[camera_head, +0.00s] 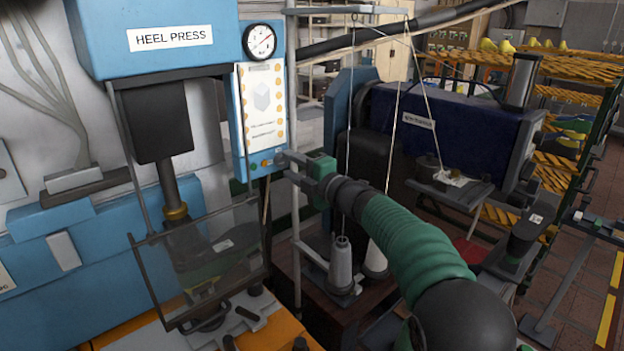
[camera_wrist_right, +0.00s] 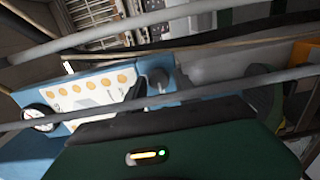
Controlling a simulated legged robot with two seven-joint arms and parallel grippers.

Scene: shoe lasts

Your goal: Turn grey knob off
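The grey knob (camera_wrist_right: 158,80) shows in the wrist view as a small dark round piece at the end of the blue control panel. In the head view the blue panel (camera_head: 240,130) hangs below the gauge, with small coloured buttons along its bottom. The knob is not clear there, near the grey tips of my right gripper (camera_head: 288,167). My left gripper is out of view.
The blue heel press (camera_head: 155,60) has a clear guard (camera_head: 200,260) in front, left of the panel. A grey pole (camera_head: 295,240) stands close to my right gripper, with thread cones (camera_head: 341,265) beneath my arm. A dark blue machine (camera_head: 450,120) stands behind.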

